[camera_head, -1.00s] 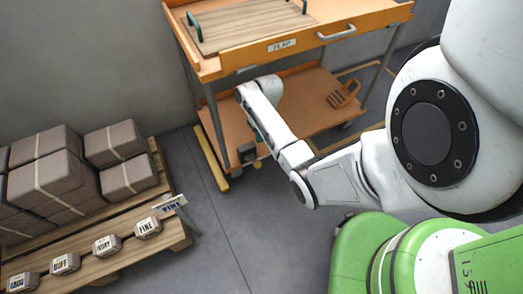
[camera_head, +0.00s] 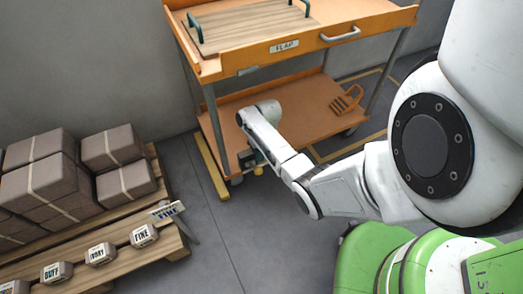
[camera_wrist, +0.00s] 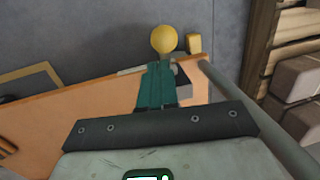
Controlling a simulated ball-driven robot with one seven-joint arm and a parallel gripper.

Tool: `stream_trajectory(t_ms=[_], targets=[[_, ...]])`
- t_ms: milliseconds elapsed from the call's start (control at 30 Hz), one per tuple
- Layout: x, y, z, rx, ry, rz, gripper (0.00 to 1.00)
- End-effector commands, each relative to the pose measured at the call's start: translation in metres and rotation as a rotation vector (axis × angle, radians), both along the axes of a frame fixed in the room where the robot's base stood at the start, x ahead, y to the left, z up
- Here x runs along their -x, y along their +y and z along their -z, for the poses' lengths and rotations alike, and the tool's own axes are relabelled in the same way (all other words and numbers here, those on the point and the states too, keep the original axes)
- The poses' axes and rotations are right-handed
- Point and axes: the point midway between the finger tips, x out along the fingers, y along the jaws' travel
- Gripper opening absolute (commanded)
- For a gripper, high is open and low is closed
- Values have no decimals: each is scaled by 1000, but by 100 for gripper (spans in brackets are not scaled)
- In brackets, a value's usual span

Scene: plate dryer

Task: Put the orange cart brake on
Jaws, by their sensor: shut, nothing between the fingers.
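The orange cart (camera_head: 290,135) stands against the wall, with an upper tray and a lower shelf. A yellow ball knob (camera_head: 258,171), probably the brake lever's end, shows at the lower shelf's front left corner, close to a caster (camera_head: 237,180). My gripper (camera_head: 250,160) is at that corner, partly hidden behind my wrist. In the wrist view my gripper's green fingers (camera_wrist: 158,70) are shut and empty. The yellow knob (camera_wrist: 164,39) appears just beyond their tips; I cannot tell whether they touch. The lever's stem is mostly hidden.
A yellow bar (camera_head: 212,165) lies on the floor left of the cart. A pallet (camera_head: 120,262) with grey bundles and several labelled blocks stands at the left. An orange slotted item (camera_head: 346,101) lies on the lower shelf.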

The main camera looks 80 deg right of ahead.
Motion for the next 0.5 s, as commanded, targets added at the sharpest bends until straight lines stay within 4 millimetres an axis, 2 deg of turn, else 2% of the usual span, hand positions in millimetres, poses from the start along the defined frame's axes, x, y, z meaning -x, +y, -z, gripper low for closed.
stream_trajectory(t_ms=[33,167,500], targets=[[0,0,8,1,1,1,0],[-1,2,16,1,0,1,0],[-1,2,18,1,0,1,0]])
